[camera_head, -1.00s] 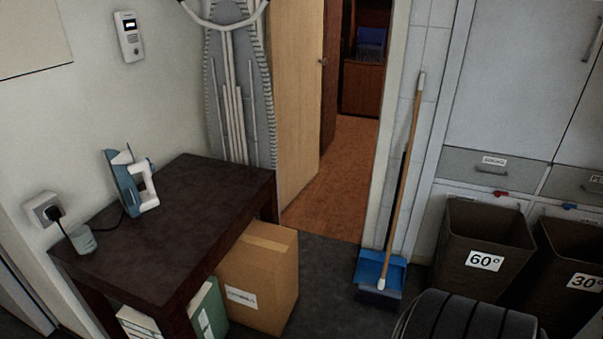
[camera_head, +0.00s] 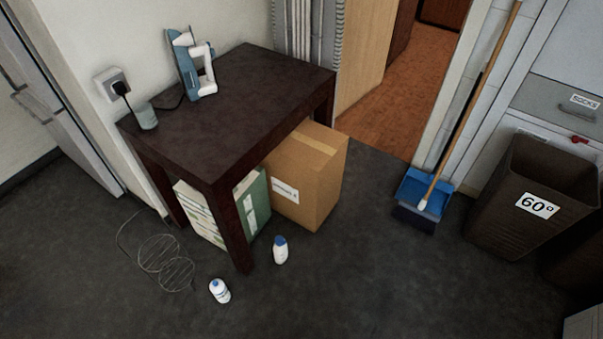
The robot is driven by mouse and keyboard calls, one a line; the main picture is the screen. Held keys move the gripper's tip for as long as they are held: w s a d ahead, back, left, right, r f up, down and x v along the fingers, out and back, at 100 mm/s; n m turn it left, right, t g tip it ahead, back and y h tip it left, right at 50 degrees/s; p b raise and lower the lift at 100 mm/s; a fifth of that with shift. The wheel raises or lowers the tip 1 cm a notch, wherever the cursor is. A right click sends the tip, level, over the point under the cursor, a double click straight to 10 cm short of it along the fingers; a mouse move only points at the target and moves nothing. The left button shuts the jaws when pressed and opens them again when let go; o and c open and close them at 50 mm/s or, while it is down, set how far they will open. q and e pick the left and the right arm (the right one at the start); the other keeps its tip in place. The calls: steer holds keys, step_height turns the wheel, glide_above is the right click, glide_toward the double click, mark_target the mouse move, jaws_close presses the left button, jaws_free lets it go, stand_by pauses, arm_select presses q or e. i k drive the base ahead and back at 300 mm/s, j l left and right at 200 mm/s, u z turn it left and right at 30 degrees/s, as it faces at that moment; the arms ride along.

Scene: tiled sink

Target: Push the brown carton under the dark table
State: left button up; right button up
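The brown carton (camera_head: 318,185) stands upright on the floor at the right side of the dark table (camera_head: 215,115). Its left part is under the tabletop and its right part sticks out past the table's edge. A white label is on its front face. A green and white box (camera_head: 252,202) stands under the table to the left of the carton. Neither of my grippers is in view.
An iron (camera_head: 193,68) stands on the table. A blue dustpan (camera_head: 425,190) with a broom and a brown bin (camera_head: 525,205) are at right.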

mark_target(304, 172)
steer(key=i+l, duration=0.15)
steer(key=l, duration=0.2)
steer(key=i+l, duration=0.15)
steer(key=l, duration=0.2)
steer(key=i+l, duration=0.15)
steer(key=l, duration=0.15)
steer(key=i+l+u, duration=0.1)
steer(key=l, duration=0.25)
steer(key=i+l, duration=0.15)
steer(key=l, duration=0.2)
steer(key=i+l, duration=0.15)
steer(key=l, duration=0.2)
